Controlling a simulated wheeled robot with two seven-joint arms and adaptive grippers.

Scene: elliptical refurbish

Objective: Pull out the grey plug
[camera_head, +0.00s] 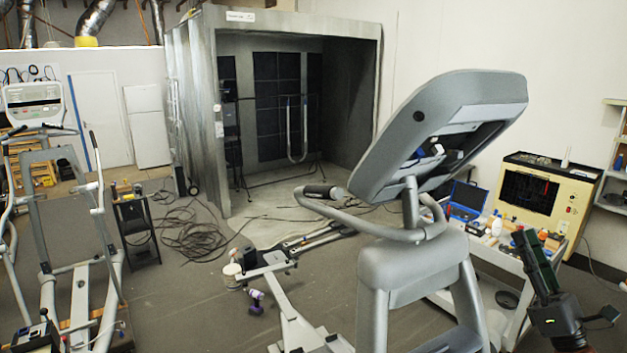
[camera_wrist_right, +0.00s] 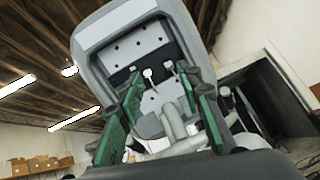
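The grey exercise machine's console (camera_head: 445,130) stands high at centre right in the head view, its open underside showing blue and white parts. In the right wrist view the console (camera_wrist_right: 125,35) shows a dark recess with two small pale plug-like parts, one at left (camera_wrist_right: 147,73) and one at right (camera_wrist_right: 181,65). I cannot tell which is the grey plug. My right gripper (camera_head: 530,250) is raised at the lower right, apart from the console. Its green fingers (camera_wrist_right: 160,85) are spread, empty, and frame the recess. Dark parts at the lower left (camera_head: 38,335) look like my left gripper; its fingers are unclear.
The machine's grey handlebar (camera_head: 370,222) curves below the console. A white cart (camera_head: 500,262) with tools stands behind my right gripper, with a beige cabinet (camera_head: 545,200) beyond. Another exercise machine (camera_head: 75,240) is at left. Cables (camera_head: 190,232) lie on the floor.

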